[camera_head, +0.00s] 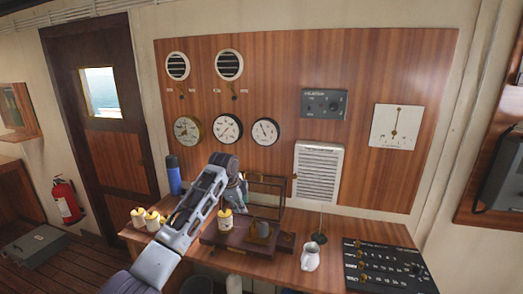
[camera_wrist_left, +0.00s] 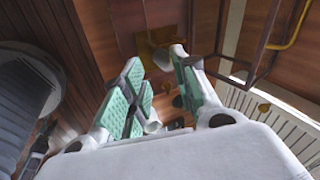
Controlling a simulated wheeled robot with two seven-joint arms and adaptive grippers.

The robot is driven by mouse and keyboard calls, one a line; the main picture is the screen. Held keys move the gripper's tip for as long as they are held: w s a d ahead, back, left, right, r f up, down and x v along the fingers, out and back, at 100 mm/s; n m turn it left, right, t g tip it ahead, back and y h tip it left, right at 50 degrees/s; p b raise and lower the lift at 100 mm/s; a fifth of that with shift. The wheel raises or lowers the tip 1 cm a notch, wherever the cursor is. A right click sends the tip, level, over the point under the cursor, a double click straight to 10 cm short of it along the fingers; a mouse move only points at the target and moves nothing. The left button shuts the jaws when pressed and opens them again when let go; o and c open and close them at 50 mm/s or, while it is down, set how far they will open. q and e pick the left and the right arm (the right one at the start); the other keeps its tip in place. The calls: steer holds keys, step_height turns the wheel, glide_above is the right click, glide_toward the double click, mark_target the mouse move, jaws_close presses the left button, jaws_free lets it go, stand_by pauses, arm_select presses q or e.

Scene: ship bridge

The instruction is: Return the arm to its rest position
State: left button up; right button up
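My left arm (camera_head: 185,220) reaches up from the lower left over the wooden counter in the head view. My left gripper (camera_head: 240,192) is at its far end, above the dark wooden stand and in front of a thin framed rack. In the left wrist view the two green-padded fingers of the left gripper (camera_wrist_left: 157,60) stand apart. I see nothing held between them. A brass-coloured fitting (camera_wrist_left: 150,42) shows beyond the fingertips. My right gripper is in neither view.
A yellow-topped bottle (camera_head: 225,221) and a mug (camera_head: 263,229) are at the stand (camera_head: 230,242). More yellow-topped bottles (camera_head: 138,216) and a blue bottle (camera_head: 174,176) are left of it. A white jug (camera_head: 311,257) and a black control panel (camera_head: 375,266) are right.

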arm_select(q)
steer(key=s+a+f+n, duration=0.3)
steer(key=s+f+n, duration=0.4)
steer(key=s+f, duration=1.2)
steer(key=s+a+f+n+y, duration=0.1)
steer(key=s+a+n, duration=0.45)
steer(key=s, duration=0.75)
steer(key=s+a+f+n+y, duration=0.1)
steer(key=s+a+n, duration=0.45)
steer(key=s, duration=0.75)
steer(key=s+f+m+g, duration=0.1)
steer(key=s+f+g, duration=0.15)
steer(key=f, duration=3.15)
steer(key=s+a+f, duration=0.2)
steer(key=s+f, duration=0.8)
steer(key=s, duration=0.1)
steer(key=s+a+f+b, duration=0.1)
steer(key=s+a+f, duration=0.1)
steer(key=s+f, duration=0.8)
steer(key=shift+s+a+f+g+b, duration=0.25)
steer(key=shift+s+g, duration=0.2)
steer(key=shift+s, duration=0.4)
